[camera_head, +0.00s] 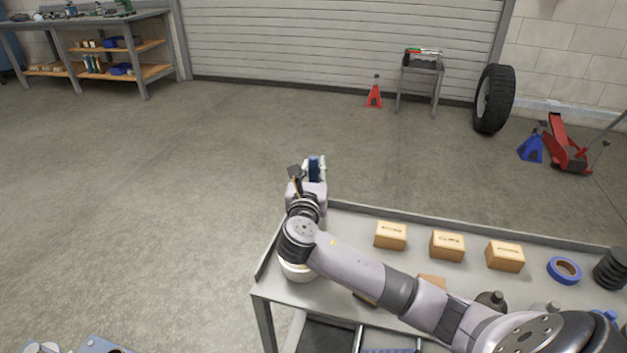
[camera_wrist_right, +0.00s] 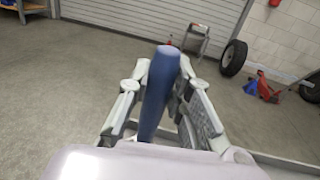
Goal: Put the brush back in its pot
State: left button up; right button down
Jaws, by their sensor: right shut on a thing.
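My right gripper (camera_head: 308,171) reaches past the far left corner of the grey cart (camera_head: 345,217). It is shut on a dark blue handle, which I take to be the brush (camera_head: 314,169). In the right wrist view the brush (camera_wrist_right: 158,95) stands up, slightly tilted, between the fingers of the right gripper (camera_wrist_right: 160,105). Its lower end is hidden. The left gripper is not in view.
Several small boxes (camera_head: 447,246), a blue tape roll (camera_head: 564,270) and a black coil (camera_head: 611,268) lie on the cart. The cart has a raised rim. Beyond it the floor is open up to a tyre (camera_head: 494,98) and a small stand (camera_head: 420,72).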

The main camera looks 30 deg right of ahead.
notch_tip(320, 180, down, 2)
jog(key=shift+f, duration=0.1)
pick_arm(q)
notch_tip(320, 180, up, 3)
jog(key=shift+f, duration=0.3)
pick_arm(e)
jog(key=shift+f, duration=0.2)
jog(key=c, duration=1.5)
grip_release()
jog(key=shift+o, duration=0.2)
jog(key=shift+r, duration=0.15)
jog(key=shift+s+a, duration=0.25)
jog(key=shift+a, duration=0.05)
pick_arm(q)
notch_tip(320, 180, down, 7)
jog(key=p, duration=0.1)
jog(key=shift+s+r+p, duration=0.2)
jog(key=shift+p, duration=0.1)
pick_arm(e)
jog(key=v, duration=1.1)
